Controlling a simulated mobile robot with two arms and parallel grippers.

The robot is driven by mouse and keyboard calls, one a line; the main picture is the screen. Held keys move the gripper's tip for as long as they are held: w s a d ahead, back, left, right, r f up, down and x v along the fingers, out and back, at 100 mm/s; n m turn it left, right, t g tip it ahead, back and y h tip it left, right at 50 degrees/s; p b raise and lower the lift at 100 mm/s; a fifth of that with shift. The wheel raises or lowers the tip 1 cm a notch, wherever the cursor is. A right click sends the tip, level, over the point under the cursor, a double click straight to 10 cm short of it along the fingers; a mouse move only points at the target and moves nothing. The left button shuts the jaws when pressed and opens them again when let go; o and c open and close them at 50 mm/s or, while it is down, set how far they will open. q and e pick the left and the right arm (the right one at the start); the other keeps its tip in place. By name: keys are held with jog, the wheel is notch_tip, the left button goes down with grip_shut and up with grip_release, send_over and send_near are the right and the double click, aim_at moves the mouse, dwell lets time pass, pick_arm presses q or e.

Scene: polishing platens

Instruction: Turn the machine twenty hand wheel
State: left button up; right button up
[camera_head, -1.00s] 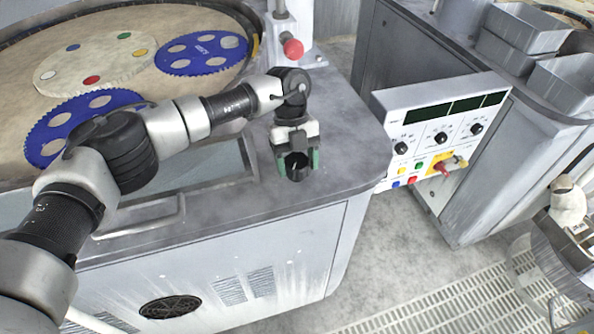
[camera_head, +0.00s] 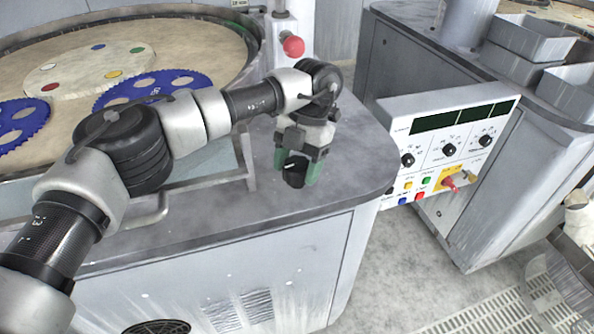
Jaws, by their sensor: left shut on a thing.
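My left gripper (camera_head: 297,167) reaches over the near right corner of the polishing machine (camera_head: 225,210). Its green-padded fingers point down and are shut on a small dark knob (camera_head: 293,178), which appears to be the hand wheel. The fingers and wrist hide most of it, and any number on the machine does not show. My right gripper is not in view.
The large round platen (camera_head: 55,92) carries a pale disc (camera_head: 85,68) and blue toothed discs (camera_head: 20,118). A red button (camera_head: 293,46) stands behind the gripper. A control panel (camera_head: 445,145) is to the right, with metal trays (camera_head: 530,36) beyond.

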aim_at(298, 163)
pick_arm(q)
jog(key=shift+m+t, duration=0.3)
jog(key=shift+m, duration=0.3)
jog(key=o, duration=0.9)
jog(key=shift+r, duration=0.1)
jog(key=b+v, duration=0.1)
jog(key=v, duration=0.4)
jog(key=shift+w+d, duration=0.1)
jog(key=shift+d, duration=0.05)
jog(key=shift+p+v, duration=0.9)
jog(key=shift+v, duration=1.9)
